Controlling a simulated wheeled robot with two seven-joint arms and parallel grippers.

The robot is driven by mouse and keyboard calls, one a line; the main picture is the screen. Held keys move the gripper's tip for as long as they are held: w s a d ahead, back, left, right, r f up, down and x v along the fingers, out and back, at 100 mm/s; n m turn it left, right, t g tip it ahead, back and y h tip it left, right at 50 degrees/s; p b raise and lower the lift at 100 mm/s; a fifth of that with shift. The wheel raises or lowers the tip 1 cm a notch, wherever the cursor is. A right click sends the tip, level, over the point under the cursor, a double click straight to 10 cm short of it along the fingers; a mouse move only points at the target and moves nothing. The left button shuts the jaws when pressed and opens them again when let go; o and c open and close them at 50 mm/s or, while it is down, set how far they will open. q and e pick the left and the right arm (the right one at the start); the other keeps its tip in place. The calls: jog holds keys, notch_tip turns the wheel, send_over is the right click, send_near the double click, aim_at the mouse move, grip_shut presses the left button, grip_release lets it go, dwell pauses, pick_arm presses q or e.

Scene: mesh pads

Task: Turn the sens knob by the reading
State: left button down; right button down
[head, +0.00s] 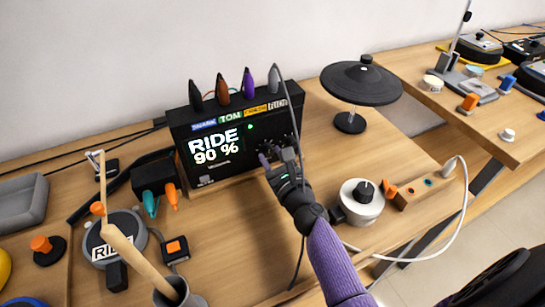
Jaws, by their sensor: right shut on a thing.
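The black drum module (180,125) stands on the wooden table at the back centre. Its screen (213,146) reads "RIDE 90 %", and a small green light (250,127) is lit beside it. My right gripper (272,158) is at the lower right of the module's front, where small dark knobs sit. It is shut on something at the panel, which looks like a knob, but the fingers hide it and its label. My left gripper is not in view.
A cymbal pad (361,82) on a stand is right of the module. A white round unit with a black knob (364,190) and a wooden block (428,186) lie right of my arm. Cables cross the table.

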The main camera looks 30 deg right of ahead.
jog(key=n+b, duration=0.1)
jog(key=n, duration=0.4)
jog(key=shift+a+f, duration=0.1)
jog(key=shift+n, duration=2.9)
jog(key=shift+c, duration=1.7)
grip_release()
